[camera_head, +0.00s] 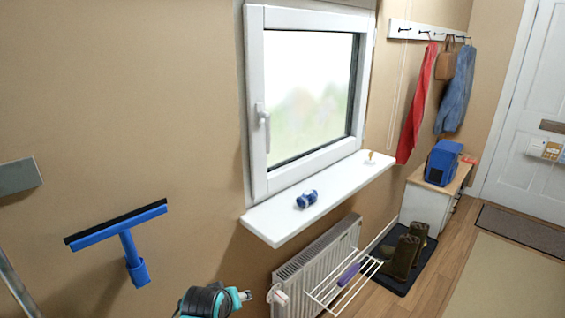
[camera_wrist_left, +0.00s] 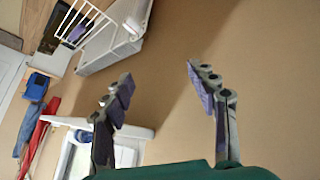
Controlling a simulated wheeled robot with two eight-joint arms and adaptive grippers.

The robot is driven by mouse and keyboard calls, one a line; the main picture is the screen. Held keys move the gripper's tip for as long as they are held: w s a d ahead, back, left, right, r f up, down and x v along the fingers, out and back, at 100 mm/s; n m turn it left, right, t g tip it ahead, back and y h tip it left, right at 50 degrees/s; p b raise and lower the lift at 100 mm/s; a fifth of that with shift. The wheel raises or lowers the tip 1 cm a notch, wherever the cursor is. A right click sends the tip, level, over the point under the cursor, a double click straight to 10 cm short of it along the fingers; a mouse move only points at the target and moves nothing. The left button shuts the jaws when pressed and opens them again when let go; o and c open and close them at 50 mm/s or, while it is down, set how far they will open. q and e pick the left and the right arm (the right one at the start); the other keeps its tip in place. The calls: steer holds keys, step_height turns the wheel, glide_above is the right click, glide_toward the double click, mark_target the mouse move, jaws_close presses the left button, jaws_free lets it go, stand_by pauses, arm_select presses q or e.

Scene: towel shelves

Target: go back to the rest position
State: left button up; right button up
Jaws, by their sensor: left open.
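My left gripper (camera_head: 238,298) shows at the bottom edge of the head view, in front of the tan wall and left of the radiator (camera_head: 318,262). In the left wrist view, my left gripper (camera_wrist_left: 160,85) has its two fingers wide apart, with nothing between them but bare wall behind. It is open and empty, apart from the radiator and the sill. My right gripper is not in view.
A white window sill (camera_head: 268,219) with a small blue item (camera_head: 306,199) juts out above the radiator. A wire rack (camera_head: 322,296) with a purple cloth (camera_head: 349,274) extends from the radiator. A blue squeegee (camera_head: 129,243) is on the left wall.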

arm_select(q)
steer(key=s+a+m, duration=0.2)
steer(key=s, duration=0.6)
steer(key=s+a+m, duration=0.2)
steer(key=s, duration=0.6)
steer(key=shift+s+a+r+g+y, duration=0.3)
steer(key=shift+s+r, duration=0.05)
steer(key=shift+r, duration=0.1)
